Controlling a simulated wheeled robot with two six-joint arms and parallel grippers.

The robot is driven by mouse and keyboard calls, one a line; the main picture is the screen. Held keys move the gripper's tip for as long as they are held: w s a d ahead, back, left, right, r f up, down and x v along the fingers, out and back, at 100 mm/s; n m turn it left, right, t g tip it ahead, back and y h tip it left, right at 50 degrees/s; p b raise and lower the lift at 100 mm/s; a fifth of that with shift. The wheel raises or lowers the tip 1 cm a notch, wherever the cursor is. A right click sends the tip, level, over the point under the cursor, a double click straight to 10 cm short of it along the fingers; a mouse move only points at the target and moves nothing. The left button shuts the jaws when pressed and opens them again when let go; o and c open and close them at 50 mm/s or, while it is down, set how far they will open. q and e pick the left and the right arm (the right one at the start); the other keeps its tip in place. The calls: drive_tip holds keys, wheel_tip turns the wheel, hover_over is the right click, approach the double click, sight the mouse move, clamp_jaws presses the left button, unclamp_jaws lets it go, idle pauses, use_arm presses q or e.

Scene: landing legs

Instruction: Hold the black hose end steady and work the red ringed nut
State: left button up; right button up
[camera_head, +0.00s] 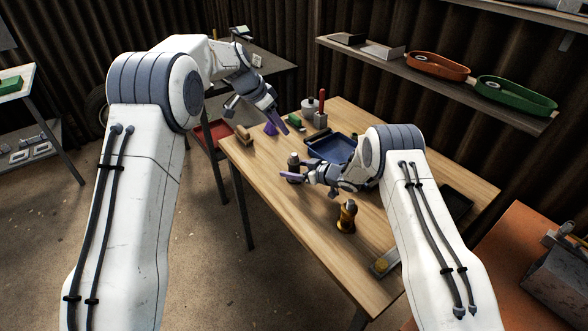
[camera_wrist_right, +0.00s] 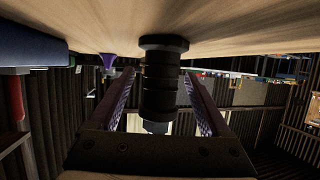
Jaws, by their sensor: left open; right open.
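A dark ridged cylinder (camera_head: 293,162), which looks like the black hose end, stands upright on the table. In the right wrist view the black cylinder (camera_wrist_right: 160,85) shows between the two spread fingers of my right gripper (camera_wrist_right: 163,100), with gaps on both sides. In the head view my right gripper (camera_head: 297,175) is low over the table, its near finger in front of the cylinder's base. My left gripper (camera_head: 276,116) is open and empty above the table's far left part, close to a purple funnel-like piece (camera_head: 270,129). I cannot make out a red ringed nut.
A blue tray (camera_head: 330,147) lies behind my right gripper. A brass and black piece (camera_head: 347,216) stands nearer the front. A wooden-handled brush (camera_head: 243,134), a grey pot (camera_head: 309,107) and a red-handled tool (camera_head: 321,100) stand at the back. The table's front left is clear.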

drive_tip(key=shift+a, duration=0.1)
clamp_jaws()
idle(1.0)
